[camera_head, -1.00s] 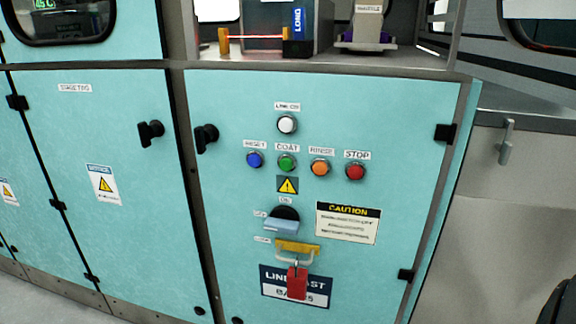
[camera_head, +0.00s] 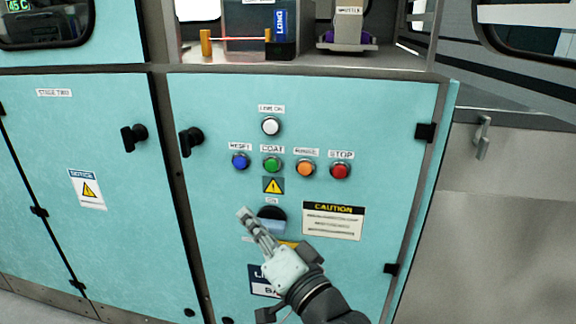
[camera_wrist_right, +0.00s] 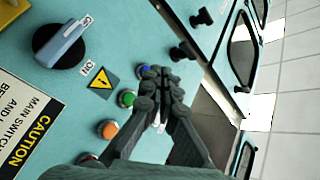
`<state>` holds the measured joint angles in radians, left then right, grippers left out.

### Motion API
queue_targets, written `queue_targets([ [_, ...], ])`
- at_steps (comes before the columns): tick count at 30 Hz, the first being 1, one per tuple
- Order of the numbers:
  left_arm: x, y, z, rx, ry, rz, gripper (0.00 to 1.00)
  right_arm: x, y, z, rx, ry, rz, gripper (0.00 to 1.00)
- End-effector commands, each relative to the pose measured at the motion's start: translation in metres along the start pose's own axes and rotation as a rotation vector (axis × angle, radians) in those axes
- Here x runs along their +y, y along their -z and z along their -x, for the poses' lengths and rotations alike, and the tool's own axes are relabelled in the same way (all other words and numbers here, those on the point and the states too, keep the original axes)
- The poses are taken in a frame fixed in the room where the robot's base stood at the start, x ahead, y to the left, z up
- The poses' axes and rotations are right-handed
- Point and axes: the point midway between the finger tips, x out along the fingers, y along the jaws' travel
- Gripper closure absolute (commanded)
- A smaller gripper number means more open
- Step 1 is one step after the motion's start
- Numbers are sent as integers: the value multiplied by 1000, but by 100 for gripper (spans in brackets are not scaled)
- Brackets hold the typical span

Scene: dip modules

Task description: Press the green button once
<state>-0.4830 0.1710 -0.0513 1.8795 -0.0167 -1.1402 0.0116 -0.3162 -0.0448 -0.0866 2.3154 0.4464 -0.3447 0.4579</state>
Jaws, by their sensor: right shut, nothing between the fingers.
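The green button (camera_head: 272,165), under a COAT label, sits in a row on the teal cabinet door between a blue button (camera_head: 240,161) and an orange button (camera_head: 305,168). My right gripper (camera_head: 243,214) is shut and empty. In the head view its fingertips are below and left of the green button, beside the rotary switch. In the right wrist view the green button (camera_wrist_right: 127,98) shows just left of the shut fingers (camera_wrist_right: 158,78). I cannot tell the gap between fingertips and panel. My left gripper is not in view.
A red STOP button (camera_head: 340,171) is at the row's right end and a white button (camera_head: 270,126) is above. The rotary switch (camera_head: 271,216) projects below. Black door handles (camera_head: 190,141) stick out at the left. My right arm hides the padlock area.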

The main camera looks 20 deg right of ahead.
Motion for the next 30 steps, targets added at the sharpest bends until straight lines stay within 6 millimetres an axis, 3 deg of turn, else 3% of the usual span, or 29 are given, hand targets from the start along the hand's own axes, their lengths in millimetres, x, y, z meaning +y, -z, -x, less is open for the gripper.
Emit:
queue_targets([
  [3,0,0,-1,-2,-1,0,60,-18,16,-1,54,46,-51,100],
  [9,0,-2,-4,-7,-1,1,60,-26,25,-1,82,70,-78,100],
  [20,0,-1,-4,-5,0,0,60,-24,25,-3,80,69,-76,100],
  [30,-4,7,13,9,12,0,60,-3,46,-30,81,70,-73,100],
])
